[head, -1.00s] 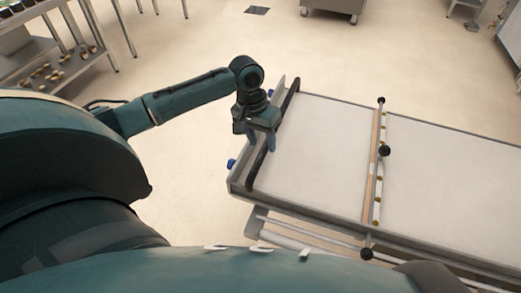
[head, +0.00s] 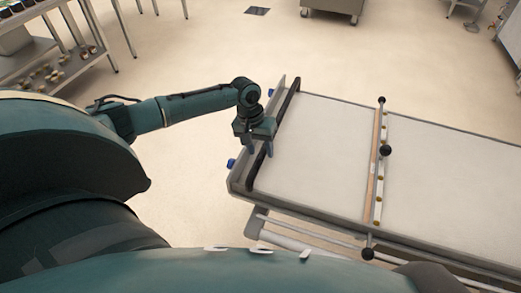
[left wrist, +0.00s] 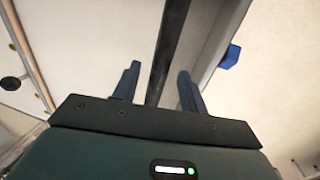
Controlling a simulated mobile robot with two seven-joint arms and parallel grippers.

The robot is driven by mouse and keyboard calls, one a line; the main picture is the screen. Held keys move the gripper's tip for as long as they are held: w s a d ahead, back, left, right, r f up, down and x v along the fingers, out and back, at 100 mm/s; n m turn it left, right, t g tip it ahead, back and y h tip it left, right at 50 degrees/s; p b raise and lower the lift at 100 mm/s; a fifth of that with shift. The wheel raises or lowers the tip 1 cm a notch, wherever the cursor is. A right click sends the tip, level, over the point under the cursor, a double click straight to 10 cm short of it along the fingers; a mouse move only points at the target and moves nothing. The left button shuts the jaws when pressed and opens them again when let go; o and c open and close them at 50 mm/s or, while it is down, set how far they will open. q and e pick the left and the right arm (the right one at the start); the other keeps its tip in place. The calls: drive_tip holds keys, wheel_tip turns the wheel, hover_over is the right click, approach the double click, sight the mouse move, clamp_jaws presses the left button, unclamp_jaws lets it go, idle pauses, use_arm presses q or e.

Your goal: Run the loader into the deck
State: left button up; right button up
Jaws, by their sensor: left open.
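The loader (head: 310,150) is a long, pale flat bed with a grey metal frame, running from the middle of the head view to its right edge. A black handle bar (head: 287,101) runs across its left end; it also shows in the left wrist view (left wrist: 168,45). My left gripper (head: 259,149) is open over this bar, fingers pointing down. In the left wrist view, the bar passes between the two fingers (left wrist: 158,88), with a gap visible on each side. My right gripper is out of view. No deck opening shows.
A wooden crosspiece (head: 371,185) with a rod and black knobs (head: 385,151) spans the loader bed. Blue parts (head: 231,163) stick out at its left end. A metal shelf rack (head: 75,62) stands at upper left. The floor (head: 200,70) between is clear.

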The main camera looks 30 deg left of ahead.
use_arm(q)
drive_tip(key=shift+d+f, duration=0.1)
drive_tip(key=shift+f, duration=0.4)
clamp_jaws()
idle(0.3)
